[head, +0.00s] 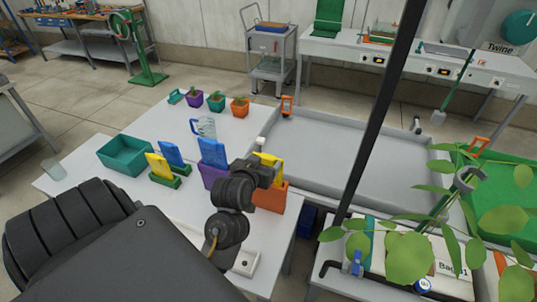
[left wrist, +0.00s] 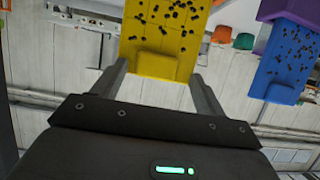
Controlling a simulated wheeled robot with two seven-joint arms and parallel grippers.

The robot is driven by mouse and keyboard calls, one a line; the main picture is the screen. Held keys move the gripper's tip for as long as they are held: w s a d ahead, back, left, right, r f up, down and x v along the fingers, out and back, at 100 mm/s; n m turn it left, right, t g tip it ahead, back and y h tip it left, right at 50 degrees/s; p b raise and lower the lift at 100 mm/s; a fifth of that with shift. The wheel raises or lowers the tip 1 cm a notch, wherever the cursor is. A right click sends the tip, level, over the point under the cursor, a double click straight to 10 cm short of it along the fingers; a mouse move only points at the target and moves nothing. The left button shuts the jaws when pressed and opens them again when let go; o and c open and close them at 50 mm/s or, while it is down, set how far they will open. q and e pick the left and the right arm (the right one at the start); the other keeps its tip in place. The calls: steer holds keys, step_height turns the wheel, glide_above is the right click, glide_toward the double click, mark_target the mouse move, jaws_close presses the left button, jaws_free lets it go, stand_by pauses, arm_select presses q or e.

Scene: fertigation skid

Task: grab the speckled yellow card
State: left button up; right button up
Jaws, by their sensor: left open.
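A yellow card with black speckles (left wrist: 165,30) is between the two fingers of my left gripper (left wrist: 159,82) in the left wrist view. In the head view this yellow card (head: 277,168) stands in an orange holder (head: 270,198), partly hidden behind my left gripper (head: 268,172). Another yellow card (head: 158,165) stands further left in a green holder; no speckles can be made out on it. My right gripper is not in view.
A speckled blue card (left wrist: 287,60) stands close by in a purple holder (head: 211,176). A grey tray (head: 350,125) and a dark post (head: 375,110) lie to the right.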

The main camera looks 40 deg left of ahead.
mark_target(270, 156)
arm_select(q)
steer(key=shift+w, duration=0.1)
steer(key=shift+w+f+b, duration=0.15)
steer(key=shift+w+b, duration=0.15)
steer(key=shift+b, duration=0.1)
steer(key=b+x, duration=0.2)
steer(key=x, duration=0.2)
steer(key=shift+d, duration=0.15)
steer(key=shift+w, duration=0.3)
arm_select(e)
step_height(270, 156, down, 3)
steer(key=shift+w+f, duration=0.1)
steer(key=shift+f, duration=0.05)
arm_select(q)
steer(key=shift+s, duration=0.1)
steer(key=c, duration=1.3)
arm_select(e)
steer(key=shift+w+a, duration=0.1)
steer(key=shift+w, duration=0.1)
arm_select(q)
steer(key=shift+r, duration=0.3)
